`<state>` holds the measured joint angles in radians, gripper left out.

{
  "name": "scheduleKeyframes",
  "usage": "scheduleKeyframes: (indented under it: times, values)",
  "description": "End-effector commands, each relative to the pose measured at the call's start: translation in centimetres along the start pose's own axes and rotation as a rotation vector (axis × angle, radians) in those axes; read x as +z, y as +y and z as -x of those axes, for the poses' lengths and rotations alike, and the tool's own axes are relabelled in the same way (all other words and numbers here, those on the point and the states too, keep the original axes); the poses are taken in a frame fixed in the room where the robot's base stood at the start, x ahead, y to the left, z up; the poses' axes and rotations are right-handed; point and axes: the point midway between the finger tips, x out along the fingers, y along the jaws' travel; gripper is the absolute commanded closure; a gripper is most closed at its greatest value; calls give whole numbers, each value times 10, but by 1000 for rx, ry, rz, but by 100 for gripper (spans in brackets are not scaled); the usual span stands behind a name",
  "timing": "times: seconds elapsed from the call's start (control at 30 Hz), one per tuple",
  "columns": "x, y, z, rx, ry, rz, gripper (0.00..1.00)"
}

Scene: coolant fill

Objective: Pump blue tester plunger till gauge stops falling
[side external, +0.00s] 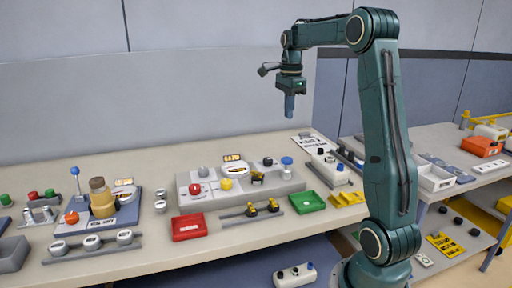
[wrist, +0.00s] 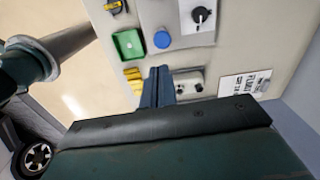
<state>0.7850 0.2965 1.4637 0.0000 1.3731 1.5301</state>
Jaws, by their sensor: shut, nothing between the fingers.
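A blue ball-topped plunger (side external: 75,172) stands upright on the tester base (side external: 128,219) at the left in the side view. Beside it are an amber bottle (side external: 102,203) and a small gauge (side external: 123,193); its reading is too small to tell. My gripper (side external: 289,113) is high above the back right of the bench, well apart from the plunger. Its blue fingers (wrist: 158,72) point down and are shut with nothing between them. A separate blue knob (side external: 287,160) on the grey console also shows in the wrist view (wrist: 162,39). The plunger is outside the wrist view.
The grey console (side external: 245,201) carries coloured knobs and a gauge. A red tray (side external: 187,228) and a green tray (side external: 307,203) sit by it. A grey box with knobs (side external: 328,168) stands at the right. Pale round gauges (side external: 93,242) line the front left. Air around my gripper is clear.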

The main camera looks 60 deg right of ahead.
Motion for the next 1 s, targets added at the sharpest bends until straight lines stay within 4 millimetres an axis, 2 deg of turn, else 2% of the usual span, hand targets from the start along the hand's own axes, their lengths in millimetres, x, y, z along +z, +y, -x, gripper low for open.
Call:
scheduleKeyframes:
  times: [0.13,0.67,0.87,1.0]
  values:
    - [-6,-4,-2,8,0,-40,100]
    - [-6,-4,-7,9,0,-42,100]
    - [-6,-4,-23,12,0,-41,100]
    - [-6,-4,-40,12,0,-41,100]
